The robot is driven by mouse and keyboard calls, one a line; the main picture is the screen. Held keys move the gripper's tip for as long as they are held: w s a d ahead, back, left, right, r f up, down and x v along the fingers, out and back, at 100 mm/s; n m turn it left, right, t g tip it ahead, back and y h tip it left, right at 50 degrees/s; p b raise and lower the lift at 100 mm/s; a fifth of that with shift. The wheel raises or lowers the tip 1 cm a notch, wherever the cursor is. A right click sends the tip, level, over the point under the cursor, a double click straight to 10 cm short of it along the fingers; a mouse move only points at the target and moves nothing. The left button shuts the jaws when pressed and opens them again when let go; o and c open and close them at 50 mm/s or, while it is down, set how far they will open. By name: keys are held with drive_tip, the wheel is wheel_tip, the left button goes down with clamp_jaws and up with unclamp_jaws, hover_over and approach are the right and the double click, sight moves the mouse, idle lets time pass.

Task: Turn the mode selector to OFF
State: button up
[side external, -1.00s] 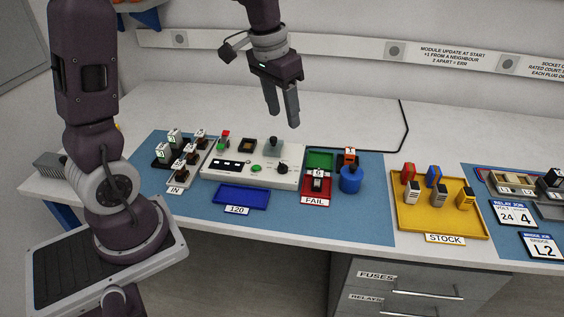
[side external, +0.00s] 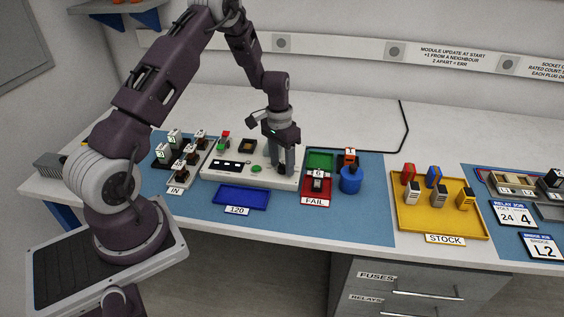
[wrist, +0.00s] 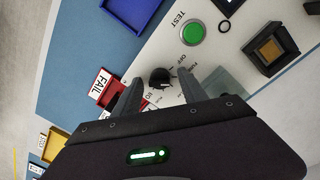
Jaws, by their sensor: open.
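The mode selector (wrist: 160,77) is a small black knob on the white panel (side external: 225,172). In the wrist view, OFF is printed just to its upper right, and other small markings lie below it. I cannot tell clearly which marking the knob points to. My gripper (side external: 284,170) is low over the right part of the panel, pointing down. In the wrist view my gripper (wrist: 160,80) is open, with one finger on each side of the knob. Contact with the knob cannot be made out. In the side view the fingers hide the knob.
A green TEST button (wrist: 192,33) is on the panel near the selector. The red FAIL tray (side external: 316,188) holding a module, a green tray (side external: 320,158) and a blue cup (side external: 351,180) stand close on the right. A blue tray (side external: 241,197) lies in front.

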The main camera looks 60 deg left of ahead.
drive_tip(key=shift+c, duration=0.4)
clamp_jaws()
drive_tip(key=shift+n, duration=0.3)
drive_tip(key=n, duration=0.3)
drive_tip(key=shift+n+t, duration=0.3)
drive_tip(key=shift+n, duration=1.8)
drive_tip(key=shift+o, duration=0.4)
unclamp_jaws()
